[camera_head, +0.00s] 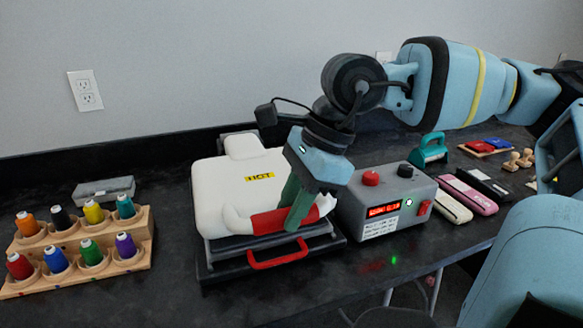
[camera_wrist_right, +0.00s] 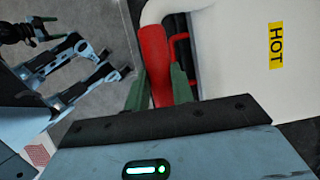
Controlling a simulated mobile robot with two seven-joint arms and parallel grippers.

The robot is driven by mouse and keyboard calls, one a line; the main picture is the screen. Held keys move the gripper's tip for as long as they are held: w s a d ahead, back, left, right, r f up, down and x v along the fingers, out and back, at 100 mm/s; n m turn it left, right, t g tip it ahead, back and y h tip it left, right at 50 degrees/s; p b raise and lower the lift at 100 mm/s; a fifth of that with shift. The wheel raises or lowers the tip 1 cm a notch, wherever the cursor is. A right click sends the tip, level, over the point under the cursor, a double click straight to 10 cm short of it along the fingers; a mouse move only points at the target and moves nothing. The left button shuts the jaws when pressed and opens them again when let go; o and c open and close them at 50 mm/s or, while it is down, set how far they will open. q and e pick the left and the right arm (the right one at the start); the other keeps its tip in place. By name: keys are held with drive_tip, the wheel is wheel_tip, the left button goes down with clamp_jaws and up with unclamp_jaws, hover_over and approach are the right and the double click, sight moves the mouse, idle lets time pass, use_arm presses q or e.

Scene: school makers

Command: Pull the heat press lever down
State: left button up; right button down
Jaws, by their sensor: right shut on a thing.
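The heat press has a white top (camera_head: 215,180) with a yellow HOT label, lying level over a dark base. Its lever has a red grip (camera_head: 268,222) on white curved arms and sits low across the front of the top. My right gripper (camera_head: 296,217) is shut on the red grip, coming down from above. The right wrist view shows the grip (camera_wrist_right: 155,60) between its green fingers, with the HOT label at right. My left gripper (camera_wrist_right: 50,28) seems to show small at the top left of that view, too small to judge; it is outside the head view.
A red pull handle (camera_head: 278,260) juts from the front of the press base. A grey control box (camera_head: 385,205) with a red display stands close on the right. A wooden thread rack (camera_head: 85,262) stands left. Pink and white cases (camera_head: 468,194) lie right. A wall bounds the back.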

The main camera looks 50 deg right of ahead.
drive_tip(key=shift+s+a+f+g, duration=0.25)
drive_tip(key=shift+s+f, duration=0.2)
drive_tip(key=shift+f, duration=0.3)
drive_tip(key=c, duration=1.6)
unclamp_jaws()
drive_tip(key=o, duration=0.4)
drive_tip(key=shift+s+r, duration=0.1)
drive_tip(key=shift+r, duration=0.1)
drive_tip(key=shift+r, duration=0.2)
drive_tip(key=shift+d+r, duration=0.15)
drive_tip(key=shift+r, duration=0.15)
drive_tip(key=p+v, duration=0.1)
drive_tip(key=v, duration=0.6)
drive_tip(key=shift+f, duration=0.1)
